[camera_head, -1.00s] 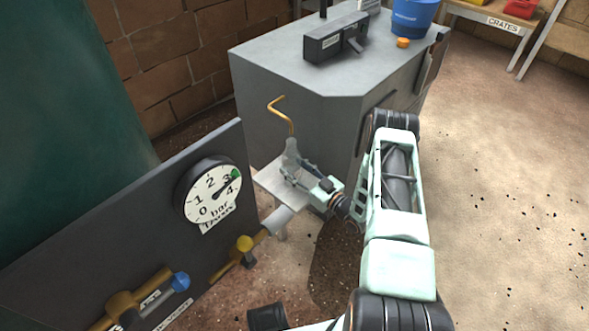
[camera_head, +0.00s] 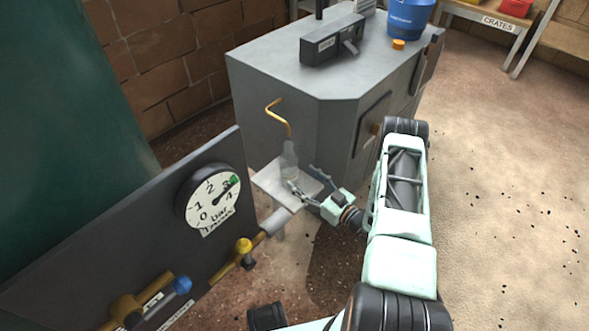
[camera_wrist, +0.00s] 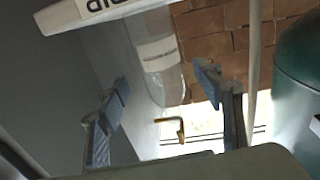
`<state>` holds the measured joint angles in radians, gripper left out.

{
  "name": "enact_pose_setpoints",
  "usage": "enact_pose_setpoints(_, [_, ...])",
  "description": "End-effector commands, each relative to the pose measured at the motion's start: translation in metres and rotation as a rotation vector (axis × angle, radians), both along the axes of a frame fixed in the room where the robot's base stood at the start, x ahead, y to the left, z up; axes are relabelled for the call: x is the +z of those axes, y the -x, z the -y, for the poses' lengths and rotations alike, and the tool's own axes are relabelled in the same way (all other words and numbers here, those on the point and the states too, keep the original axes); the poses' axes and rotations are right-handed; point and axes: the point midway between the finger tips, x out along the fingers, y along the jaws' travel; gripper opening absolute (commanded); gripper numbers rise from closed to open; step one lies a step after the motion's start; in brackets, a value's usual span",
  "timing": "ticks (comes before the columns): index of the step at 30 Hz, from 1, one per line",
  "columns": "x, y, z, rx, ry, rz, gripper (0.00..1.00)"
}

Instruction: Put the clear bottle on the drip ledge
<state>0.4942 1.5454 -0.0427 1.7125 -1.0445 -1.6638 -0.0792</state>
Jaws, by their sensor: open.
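The clear bottle (camera_head: 289,158) stands upright on the pale drip ledge (camera_head: 272,186), below the bent brass spout. It also shows in the wrist view (camera_wrist: 158,58), where the picture is upside down and the bottle is see-through with a pale band. The ledge edge with part of its lettering (camera_wrist: 105,10) shows at the top there. My gripper (camera_head: 304,181) is open, just to the right of and in front of the bottle, low over the ledge. In the wrist view its fingers (camera_wrist: 165,88) are spread wide with nothing gripped between them; the bottle is beyond them.
A brass spout (camera_head: 280,116) hangs over the bottle. A dark panel with a pressure gauge (camera_head: 210,198) and brass valves stands at left. A grey cabinet (camera_head: 300,90) rises behind, carrying a dark box and a blue bucket (camera_head: 408,15). Open floor lies at right.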

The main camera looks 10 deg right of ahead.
Motion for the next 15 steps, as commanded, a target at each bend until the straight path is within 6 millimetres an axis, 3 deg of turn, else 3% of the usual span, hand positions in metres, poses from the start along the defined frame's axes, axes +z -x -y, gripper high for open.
enact_pose_setpoints(6, [0.002,0.036,0.022,-0.002,0.0,-0.001,0.61])
enact_pose_setpoints(15, [0.0,0.053,0.032,0.0,-0.001,-0.001,0.61])
